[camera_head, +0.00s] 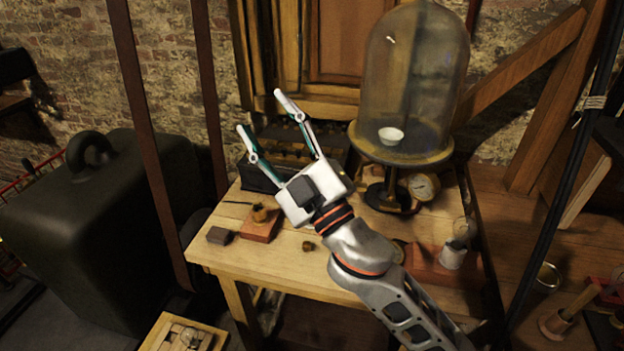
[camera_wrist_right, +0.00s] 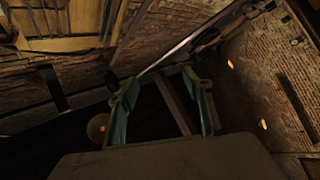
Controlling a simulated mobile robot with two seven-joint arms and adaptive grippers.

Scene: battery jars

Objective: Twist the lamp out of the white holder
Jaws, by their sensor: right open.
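A pale holder (camera_head: 453,255) stands upright on a reddish-brown block at the right of the table. A small clear glass lamp (camera_head: 461,230) appears to sit in its top; their contact is too small to make out. My right gripper (camera_head: 261,112) is open and empty, raised above the back of the table and pointing up and left. It is well to the left of the holder and apart from it. In the right wrist view, its two fingers (camera_wrist_right: 160,88) are spread with nothing between them. My left gripper is not in view.
A wooden block with a brass fitting (camera_head: 260,213) and a dark block (camera_head: 219,236) stand left. The table's front left (camera_head: 245,262) is clear.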

